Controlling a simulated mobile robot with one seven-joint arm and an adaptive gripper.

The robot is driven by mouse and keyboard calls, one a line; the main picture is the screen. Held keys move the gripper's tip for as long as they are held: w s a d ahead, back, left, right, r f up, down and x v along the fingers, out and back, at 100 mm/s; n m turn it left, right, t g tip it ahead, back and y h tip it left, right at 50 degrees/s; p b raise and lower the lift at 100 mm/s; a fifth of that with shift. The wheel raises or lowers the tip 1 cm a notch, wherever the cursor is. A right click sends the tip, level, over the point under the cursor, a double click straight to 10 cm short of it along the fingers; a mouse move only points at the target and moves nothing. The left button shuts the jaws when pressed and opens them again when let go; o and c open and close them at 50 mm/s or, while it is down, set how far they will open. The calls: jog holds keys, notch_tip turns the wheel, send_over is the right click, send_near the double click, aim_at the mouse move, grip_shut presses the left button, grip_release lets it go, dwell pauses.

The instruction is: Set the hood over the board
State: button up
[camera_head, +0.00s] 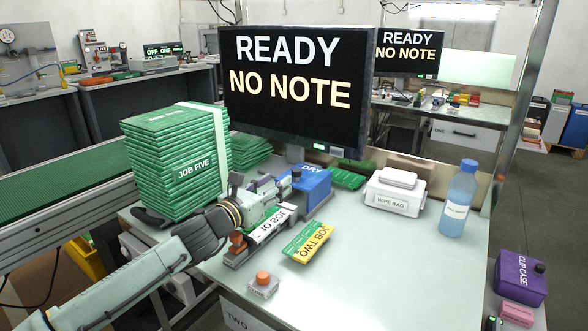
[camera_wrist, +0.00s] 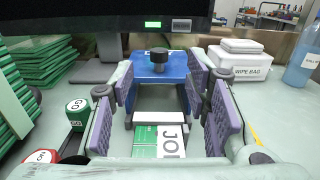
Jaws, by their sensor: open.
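A blue box-shaped piece labelled DRY (camera_head: 313,186), with a black knob on top, stands behind my gripper in the head view; it looks like the hood. It also shows in the wrist view (camera_wrist: 172,68), ahead of my fingers. A board labelled JOB, its label partly hidden (camera_head: 267,228), lies in a dark holder on the bench. In the wrist view this green and white board (camera_wrist: 146,136) lies below and between the fingers. My gripper (camera_wrist: 162,95) is open and empty, its purple pads wide apart. In the head view my gripper (camera_head: 268,197) is above the holder area.
A green-yellow JOB TWO board (camera_head: 308,242) lies right of the holder. A tall JOB FIVE stack (camera_head: 170,165) stands left. A monitor (camera_head: 295,85) reads READY, NO NOTE. A WIPE BAG box (camera_head: 394,196) and blue bottle (camera_head: 458,200) stand right.

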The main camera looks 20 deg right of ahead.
aim_at(295, 171)
jog(key=shift+w+d+f, duration=0.1)
jog(key=shift+w+f, duration=0.15)
jog(key=shift+f, duration=0.05)
jog(key=p+x, duration=0.3)
jog(key=x, duration=0.6)
jog(key=shift+d, duration=0.2)
jog(key=shift+w+d+f, duration=0.1)
jog(key=shift+w+d, duration=0.2)
jog(key=shift+d, duration=0.1)
jog(key=shift+c, duration=0.5)
grip_shut()
